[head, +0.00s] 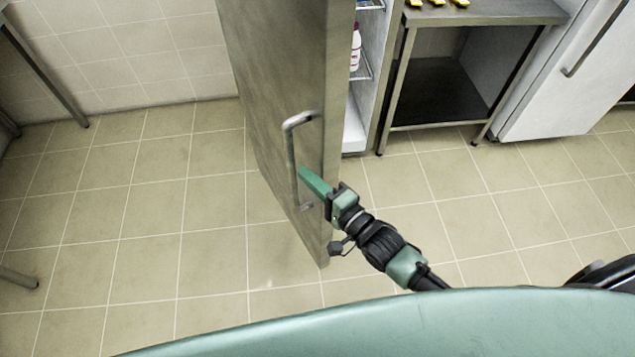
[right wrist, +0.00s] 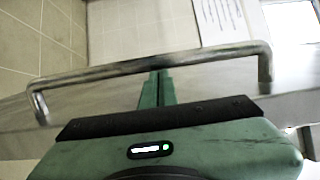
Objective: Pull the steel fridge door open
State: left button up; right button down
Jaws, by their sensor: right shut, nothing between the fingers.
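The steel fridge door (head: 262,75) stands swung out wide, with the fridge inside (head: 357,115) showing at its right. Its bar handle (head: 291,160) is upright on the door face, and it also crosses the right wrist view (right wrist: 200,62). My right gripper (head: 304,172) is at the handle, its green fingers closed together and empty. In the right wrist view, the fingertips (right wrist: 157,74) reach the middle of the bar. I cannot tell whether they touch it. My left gripper is not in view.
A bottle (head: 355,48) stands on a rack in the fridge. A steel table (head: 490,14) with yellow items on top and a white cabinet (head: 575,75) stand at the right. The tiled floor (head: 140,230) left of the door is clear. Table legs (head: 45,68) show at the far left.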

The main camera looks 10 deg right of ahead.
dwell(0.3)
jog(key=s+a, duration=0.2)
jog(key=a, duration=1.3)
jog(key=shift+a+b, duration=0.15)
jog(key=shift+b, duration=0.15)
jog(key=shift+s, duration=0.2)
jog(key=v, duration=0.7)
jog(key=shift+s+d+b, duration=0.2)
jog(key=shift+s+b, duration=0.05)
jog(key=shift+b, duration=0.2)
